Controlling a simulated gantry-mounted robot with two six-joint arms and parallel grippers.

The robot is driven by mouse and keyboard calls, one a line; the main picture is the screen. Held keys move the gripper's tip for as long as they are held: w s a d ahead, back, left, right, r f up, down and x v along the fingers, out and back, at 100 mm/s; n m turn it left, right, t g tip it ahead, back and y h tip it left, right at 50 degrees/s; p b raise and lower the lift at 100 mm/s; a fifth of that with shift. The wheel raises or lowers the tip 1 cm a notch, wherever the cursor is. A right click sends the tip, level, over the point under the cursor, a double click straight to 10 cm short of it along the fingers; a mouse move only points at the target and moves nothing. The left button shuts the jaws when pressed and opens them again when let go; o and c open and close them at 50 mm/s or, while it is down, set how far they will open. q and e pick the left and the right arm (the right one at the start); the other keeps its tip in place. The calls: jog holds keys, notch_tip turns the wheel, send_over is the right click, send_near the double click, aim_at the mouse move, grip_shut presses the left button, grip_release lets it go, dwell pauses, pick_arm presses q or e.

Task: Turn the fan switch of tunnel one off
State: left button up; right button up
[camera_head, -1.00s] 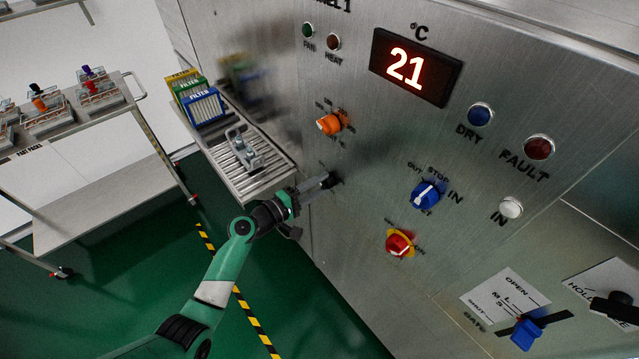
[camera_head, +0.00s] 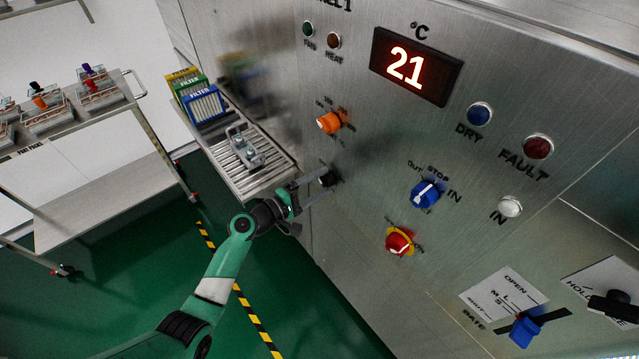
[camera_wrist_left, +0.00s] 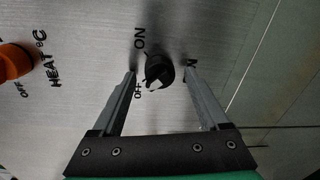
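The black fan switch (camera_head: 327,178) is a small knob on the steel panel, left of the blue knob. My left gripper (camera_head: 314,186) is at it, fingers spread, one on each side. In the left wrist view the knob (camera_wrist_left: 159,69) sits between the two fingertips (camera_wrist_left: 161,72) with a gap on both sides. An "ON" label is above left of it and an "OFF" label below left. A pale mark on the knob shows on its lower side, near "OFF"; its exact direction is hard to tell. My right gripper is not in view.
An orange heat knob (camera_head: 329,123) is above the fan switch. A blue knob (camera_head: 425,194) and a red knob on yellow (camera_head: 399,242) are to the right. A roller conveyor (camera_head: 245,165) with filter boxes stands at left, beside a steel cart (camera_head: 100,110).

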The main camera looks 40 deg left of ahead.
pick_arm(q)
jog(key=s+a+p, duration=0.1)
jog(key=s, duration=1)
jog(key=shift+s+a+r+p, duration=0.15)
jog(key=shift+s+r+p, duration=0.1)
jog(key=shift+r+p, duration=0.15)
